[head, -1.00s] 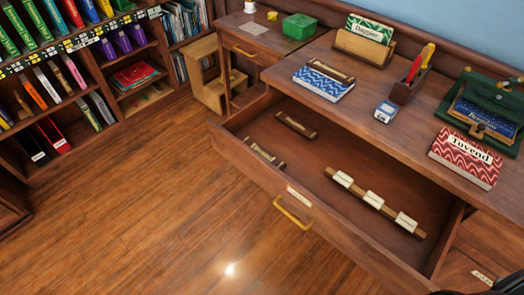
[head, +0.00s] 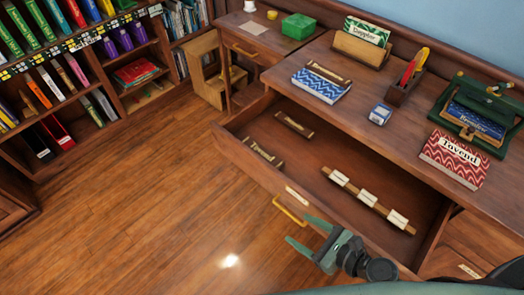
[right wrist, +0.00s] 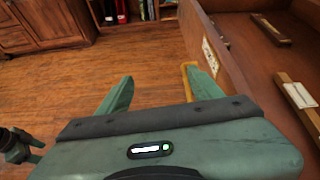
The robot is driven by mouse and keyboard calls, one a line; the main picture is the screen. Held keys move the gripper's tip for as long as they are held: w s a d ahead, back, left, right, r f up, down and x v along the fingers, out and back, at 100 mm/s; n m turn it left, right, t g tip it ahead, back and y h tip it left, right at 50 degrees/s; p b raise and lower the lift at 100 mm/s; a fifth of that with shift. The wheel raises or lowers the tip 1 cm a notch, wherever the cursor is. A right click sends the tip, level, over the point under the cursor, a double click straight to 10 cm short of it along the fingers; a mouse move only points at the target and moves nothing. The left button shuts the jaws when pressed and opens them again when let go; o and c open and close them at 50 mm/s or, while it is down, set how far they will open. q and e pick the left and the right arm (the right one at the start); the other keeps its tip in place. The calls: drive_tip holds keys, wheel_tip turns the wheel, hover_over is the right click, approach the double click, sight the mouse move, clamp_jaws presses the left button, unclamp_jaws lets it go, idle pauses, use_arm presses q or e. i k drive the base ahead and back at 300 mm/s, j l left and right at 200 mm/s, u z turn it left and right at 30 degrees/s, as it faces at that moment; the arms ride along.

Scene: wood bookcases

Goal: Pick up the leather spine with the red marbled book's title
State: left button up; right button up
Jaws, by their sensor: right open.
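The red marbled book (head: 455,160) lies on the desk top at the right, its cover reading "Tovend". Two short leather spines lie in the open drawer: one near the front left (head: 262,152), with lettering too small to read surely, and one farther back (head: 294,124). The back one also shows in the right wrist view (right wrist: 271,29). My right gripper (head: 303,232) is open and empty, outside the drawer front near its brass handle (head: 290,211). In the right wrist view, the open fingers (right wrist: 158,78) have floor between them.
A wooden strip with three white labels (head: 368,197) lies in the drawer at the right. On the desk are a blue patterned book (head: 320,86), a small blue-and-white box (head: 380,114), a pen holder (head: 402,90) and a green case (head: 478,118). The floor (head: 150,220) is clear.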

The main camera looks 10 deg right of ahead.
sight(264, 153)
drive_tip(key=i, duration=1)
